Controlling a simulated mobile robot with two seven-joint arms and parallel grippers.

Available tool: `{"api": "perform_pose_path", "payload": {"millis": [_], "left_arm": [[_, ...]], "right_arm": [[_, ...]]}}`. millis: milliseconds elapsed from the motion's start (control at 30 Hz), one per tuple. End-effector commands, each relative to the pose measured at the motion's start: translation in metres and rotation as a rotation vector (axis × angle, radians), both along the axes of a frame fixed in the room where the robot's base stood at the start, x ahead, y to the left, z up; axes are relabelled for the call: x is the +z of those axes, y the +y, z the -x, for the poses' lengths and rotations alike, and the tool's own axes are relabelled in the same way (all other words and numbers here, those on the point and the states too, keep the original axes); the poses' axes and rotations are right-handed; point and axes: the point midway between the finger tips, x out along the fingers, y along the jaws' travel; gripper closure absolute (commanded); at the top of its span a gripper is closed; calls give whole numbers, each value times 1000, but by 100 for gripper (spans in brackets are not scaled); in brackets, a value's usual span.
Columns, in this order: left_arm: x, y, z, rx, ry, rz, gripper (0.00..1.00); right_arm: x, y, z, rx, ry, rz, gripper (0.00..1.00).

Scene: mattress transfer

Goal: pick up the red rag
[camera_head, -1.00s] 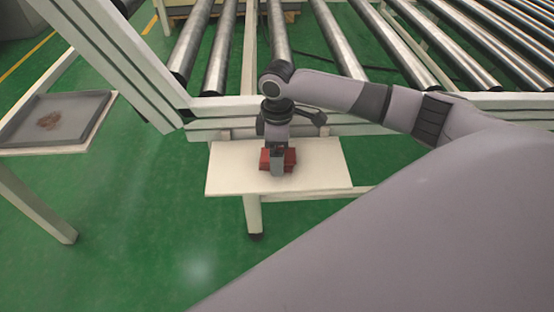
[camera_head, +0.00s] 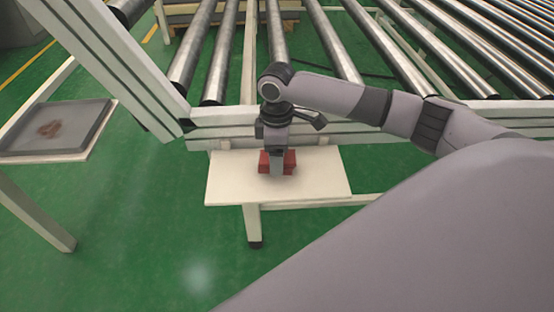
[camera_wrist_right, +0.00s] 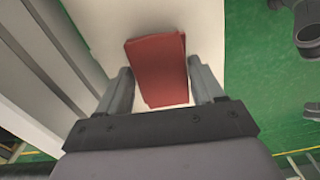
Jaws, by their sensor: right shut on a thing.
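The red rag (camera_head: 265,162) is a small folded block over the white shelf (camera_head: 322,184), below the roller conveyor's near rail. My right gripper (camera_head: 277,170) points down from above and is shut on the rag, whose red sides show on both sides of the front finger. In the right wrist view the rag (camera_wrist_right: 158,68) lies between the two fingers of the right gripper (camera_wrist_right: 160,75). A small gap between rag and shelf is hard to judge. My left gripper is not in view.
The roller conveyor (camera_head: 330,40) with its white near rail stands behind the shelf. A sloping white beam (camera_head: 115,65) is on the left. A grey tray (camera_head: 58,127) with a brownish stain stands at the far left. Green floor lies free in front.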

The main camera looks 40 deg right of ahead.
Motion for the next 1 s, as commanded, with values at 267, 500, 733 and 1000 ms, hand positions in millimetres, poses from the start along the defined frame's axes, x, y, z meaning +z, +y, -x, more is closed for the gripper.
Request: {"api": "perform_pose_path", "payload": {"millis": [267, 500, 733, 1000], "left_arm": [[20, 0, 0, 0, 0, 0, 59], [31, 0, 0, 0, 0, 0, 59], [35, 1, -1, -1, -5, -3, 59], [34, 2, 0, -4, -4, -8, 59]], "right_arm": [[85, 0, -2, 0, -7, -2, 63], [144, 1, -1, 0, -5, -2, 63], [172, 0, -1, 0, -2, -2, 63], [177, 0, -1, 0, -1, -2, 63]]}}
